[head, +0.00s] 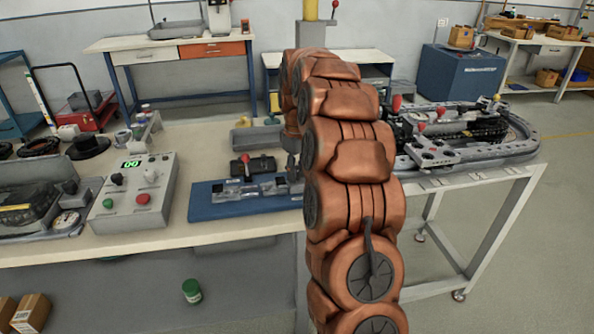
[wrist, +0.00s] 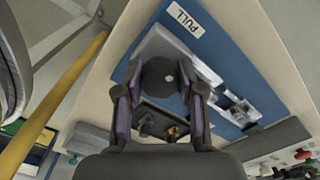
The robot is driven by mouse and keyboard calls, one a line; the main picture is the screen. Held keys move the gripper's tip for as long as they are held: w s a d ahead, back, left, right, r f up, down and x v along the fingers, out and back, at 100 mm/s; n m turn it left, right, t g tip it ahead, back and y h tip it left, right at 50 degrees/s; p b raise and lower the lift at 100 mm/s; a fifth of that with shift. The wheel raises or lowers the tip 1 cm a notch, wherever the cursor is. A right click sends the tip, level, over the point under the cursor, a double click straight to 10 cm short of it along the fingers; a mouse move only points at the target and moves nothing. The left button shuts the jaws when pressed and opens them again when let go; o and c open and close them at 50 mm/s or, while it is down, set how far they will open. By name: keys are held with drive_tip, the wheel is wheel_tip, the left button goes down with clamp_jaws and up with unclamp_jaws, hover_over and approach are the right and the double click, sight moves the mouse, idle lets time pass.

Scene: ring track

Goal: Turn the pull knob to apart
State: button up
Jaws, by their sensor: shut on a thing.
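The pull knob (wrist: 160,72) is a dark round cap near the middle of the wrist view. It sits at a light grey mount on a blue board (wrist: 208,28) with a white PULL label (wrist: 185,18). My gripper (wrist: 160,90) has one finger on each side of the knob and is shut on it. The blue board also shows in the head view (head: 215,210), lying on the bench. In the head view my copper arm hides the knob and most of my gripper. I cannot tell the knob's turn angle or whether it is pulled out.
A grey control box (head: 133,195) with a green display and buttons stands left of the board. A black box with a red-tipped lever (head: 253,165) stands behind it. A ring track (head: 500,150) with carriages lies on the right. A yellow bar (wrist: 50,105) crosses the wrist view's left side.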

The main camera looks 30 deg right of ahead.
sight(297, 169)
drive_tip(key=shift+r, duration=0.1)
drive_tip(key=o, duration=1.1)
drive_tip(key=shift+o, duration=0.2)
wheel_tip(297, 169, up, 12)
idle(0.3)
idle(0.5)
